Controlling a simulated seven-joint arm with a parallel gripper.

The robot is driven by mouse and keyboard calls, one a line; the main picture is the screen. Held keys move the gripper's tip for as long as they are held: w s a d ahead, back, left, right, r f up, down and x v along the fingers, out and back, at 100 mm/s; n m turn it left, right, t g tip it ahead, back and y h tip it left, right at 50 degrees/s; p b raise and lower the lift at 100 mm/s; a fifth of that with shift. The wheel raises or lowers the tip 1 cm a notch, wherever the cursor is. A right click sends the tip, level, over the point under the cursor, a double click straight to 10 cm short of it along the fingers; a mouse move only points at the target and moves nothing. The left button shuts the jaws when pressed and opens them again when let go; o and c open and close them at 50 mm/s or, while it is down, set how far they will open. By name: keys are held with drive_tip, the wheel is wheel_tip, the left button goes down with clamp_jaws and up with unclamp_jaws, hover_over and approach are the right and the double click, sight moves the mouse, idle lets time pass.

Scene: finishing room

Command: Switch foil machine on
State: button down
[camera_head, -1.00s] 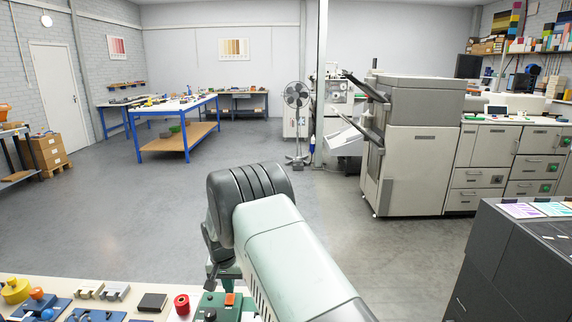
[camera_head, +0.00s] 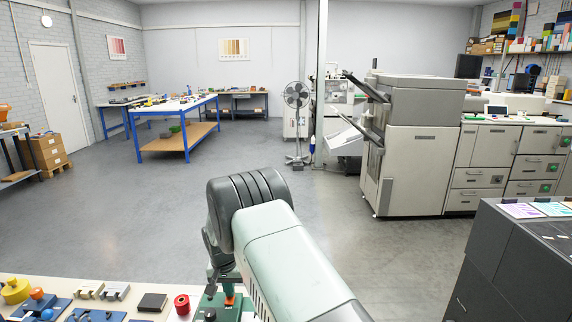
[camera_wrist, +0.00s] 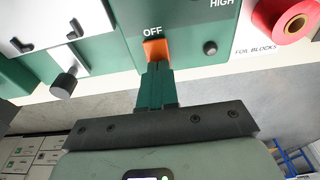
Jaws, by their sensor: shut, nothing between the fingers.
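The foil machine is a green unit on the bench at the bottom of the head view (camera_head: 208,306); its green panel fills the top of the wrist view (camera_wrist: 195,45). An orange switch (camera_wrist: 155,48) sits on the panel, with the word OFF just above it. The switch also shows in the head view (camera_head: 229,299), partly hidden by my arm. My gripper (camera_wrist: 155,68) is shut and empty, its teal fingertips at the lower edge of the switch. I cannot tell whether they touch it. A dark knob and a HIGH label are right of the switch.
A red foil roll (camera_wrist: 285,20) lies by the FOIL BLOCKS label, right of the machine in the wrist view. A black knob (camera_wrist: 64,84) juts out on the left. The head view shows a black block (camera_head: 152,302) on the bench and open floor beyond.

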drive_tip(key=shift+r, duration=3.4)
drive_tip(key=shift+r, duration=0.1)
drive_tip(key=s+d+r+t, duration=0.1)
drive_tip(key=s+d+r, duration=0.35)
drive_tip(key=r, duration=0.55)
drive_tip(key=s+d+r, duration=0.3)
drive_tip(key=d+r, duration=0.3)
drive_tip(key=r, duration=0.3)
drive_tip(key=s+d+r+t, duration=0.1)
drive_tip(key=s+d+r, duration=0.2)
drive_tip(key=d+r, duration=0.5)
drive_tip(key=s+d+r+t, duration=0.1)
drive_tip(key=s+d+r, duration=0.25)
drive_tip(key=s, duration=0.35)
drive_tip(key=s+d+r, duration=0.2)
drive_tip(key=s+r, duration=0.3)
drive_tip(key=s, duration=0.2)
drive_tip(key=s+d+f, duration=0.2)
drive_tip(key=s+d, duration=0.1)
drive_tip(key=s, duration=0.9)
drive_tip(key=shift+d+t, duration=0.2)
drive_tip(key=shift+t, duration=0.2)
